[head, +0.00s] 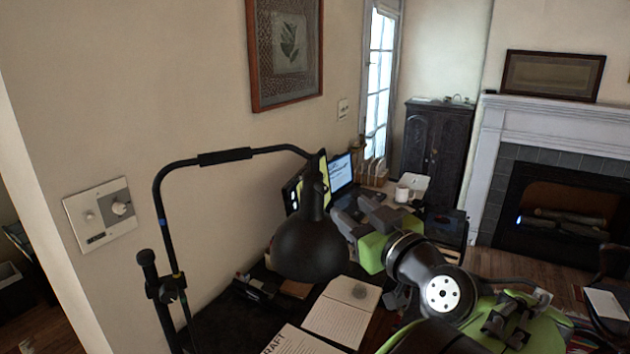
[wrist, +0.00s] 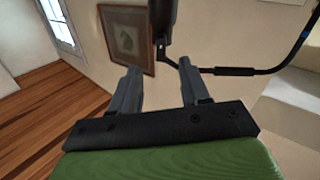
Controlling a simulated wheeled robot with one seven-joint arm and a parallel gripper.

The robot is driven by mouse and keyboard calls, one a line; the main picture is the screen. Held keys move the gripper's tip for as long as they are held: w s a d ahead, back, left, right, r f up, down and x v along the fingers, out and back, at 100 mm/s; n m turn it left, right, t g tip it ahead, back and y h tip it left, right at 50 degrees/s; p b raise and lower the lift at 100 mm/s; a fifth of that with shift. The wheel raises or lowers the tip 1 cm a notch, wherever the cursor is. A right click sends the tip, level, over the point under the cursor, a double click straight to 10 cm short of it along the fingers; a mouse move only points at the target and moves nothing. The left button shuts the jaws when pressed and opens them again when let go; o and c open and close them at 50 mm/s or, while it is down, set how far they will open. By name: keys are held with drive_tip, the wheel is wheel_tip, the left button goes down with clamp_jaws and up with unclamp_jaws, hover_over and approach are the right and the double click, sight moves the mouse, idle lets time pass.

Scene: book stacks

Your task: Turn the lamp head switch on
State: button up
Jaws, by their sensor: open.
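The black desk lamp's domed head (head: 310,245) hangs from a bent black arm (head: 225,157) in the head view. My gripper (head: 347,212) is just right of the dome, its grey fingers pointing toward the lamp. In the wrist view, my gripper (wrist: 158,72) is open and empty. A dark part of the lamp head (wrist: 163,18) shows at the top, beyond and between the fingertips, with the lamp arm (wrist: 235,71) running off right. I cannot make out the switch clearly in either view, nor whether any finger touches the lamp.
A wall plate with a knob (head: 100,214) is at left. A framed picture (head: 286,50) hangs behind the lamp. The lamp stand (head: 165,285) rises at the left.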

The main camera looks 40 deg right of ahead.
sight(325, 190)
drive_tip(key=p+x, duration=0.2)
drive_tip(key=x, duration=0.7)
drive_tip(key=shift+w+p, duration=0.3)
drive_tip(key=shift+p, duration=0.05)
drive_tip(key=shift+c, duration=0.4)
clamp_jaws()
